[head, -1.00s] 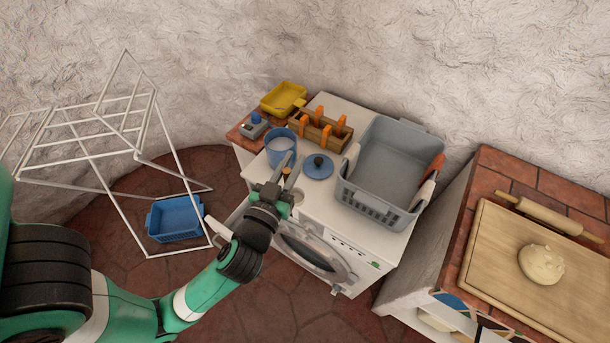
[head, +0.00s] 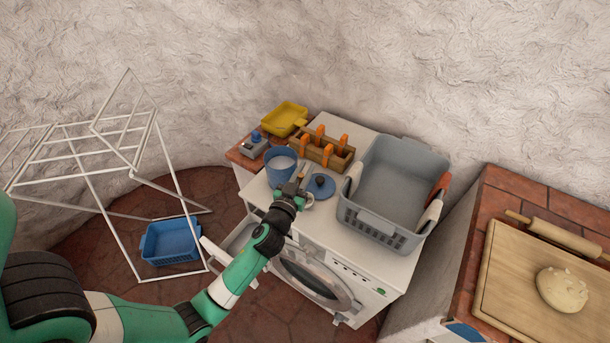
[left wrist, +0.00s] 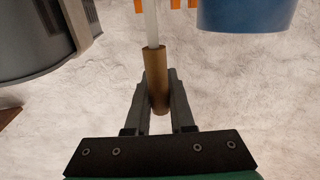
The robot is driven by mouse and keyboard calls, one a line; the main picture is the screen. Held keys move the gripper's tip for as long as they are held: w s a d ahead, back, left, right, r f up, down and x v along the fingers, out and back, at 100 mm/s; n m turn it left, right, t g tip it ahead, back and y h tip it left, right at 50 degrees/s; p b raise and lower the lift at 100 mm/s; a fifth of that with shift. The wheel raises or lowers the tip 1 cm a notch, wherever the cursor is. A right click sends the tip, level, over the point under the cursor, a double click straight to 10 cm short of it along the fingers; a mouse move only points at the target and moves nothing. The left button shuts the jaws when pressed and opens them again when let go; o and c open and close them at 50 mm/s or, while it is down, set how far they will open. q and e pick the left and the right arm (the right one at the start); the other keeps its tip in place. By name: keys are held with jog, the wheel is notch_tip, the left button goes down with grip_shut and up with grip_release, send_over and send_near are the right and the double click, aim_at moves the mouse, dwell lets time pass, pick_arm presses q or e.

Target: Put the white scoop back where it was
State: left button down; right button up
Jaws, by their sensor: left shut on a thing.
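My left gripper (head: 297,180) is shut on the scoop's brown handle (left wrist: 157,80). A white shaft (left wrist: 151,22) runs from that handle out of the top of the left wrist view, so the scoop's bowl end is not seen there. In the head view the gripper is over the white washing machine's top, in front of the blue tub (head: 280,166) and left of the blue lid (head: 327,192). The tub is uncovered with pale contents. It also shows in the left wrist view (left wrist: 245,14). My right gripper is not in view.
A wooden box with orange pegs (head: 320,150) stands behind the lid. A grey basket (head: 385,222) fills the machine's right side. Behind are a yellow tray (head: 284,118) and a small grey item with a blue knob (head: 253,147). A white drying rack (head: 128,215) stands left.

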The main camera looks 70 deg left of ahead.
pick_arm(q)
jog(key=shift+f, duration=0.5)
jog(key=c, duration=0.8)
grip_release()
jog(key=shift+r, duration=0.1)
jog(key=shift+r, duration=0.1)
jog(key=b+v, duration=0.2)
jog(key=v, duration=1)
jog(key=shift+s, duration=0.1)
